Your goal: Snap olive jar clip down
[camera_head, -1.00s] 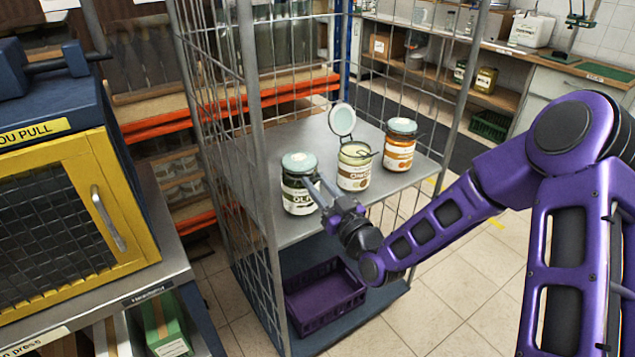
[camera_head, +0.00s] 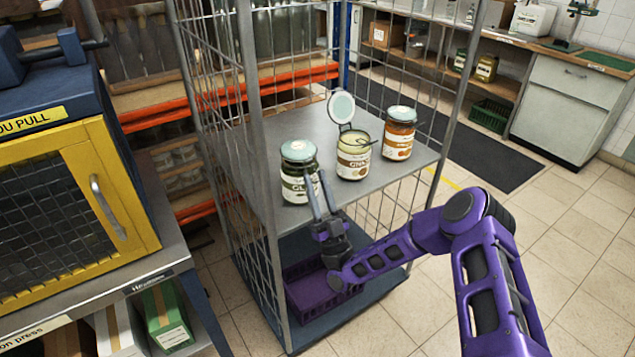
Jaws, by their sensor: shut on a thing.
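The olive jar (camera_head: 300,180) stands upright on the cage trolley's grey shelf, nearest the left front corner. Its pale green lid (camera_head: 299,150) lies down on the mouth. My gripper (camera_head: 317,187) is at the jar's front right side, its two grey fingers pointing up along the glass. It is shut on the jar's clip, which is too small and covered to make out between the fingers. I cannot tell the clip's exact angle.
A cream-labelled jar (camera_head: 353,162) with its lid tipped up stands close right of the olive jar. An orange jar (camera_head: 399,135) with a closed lid stands beyond. Wire mesh panels and a post (camera_head: 256,120) close the left side. A purple crate (camera_head: 305,300) sits below.

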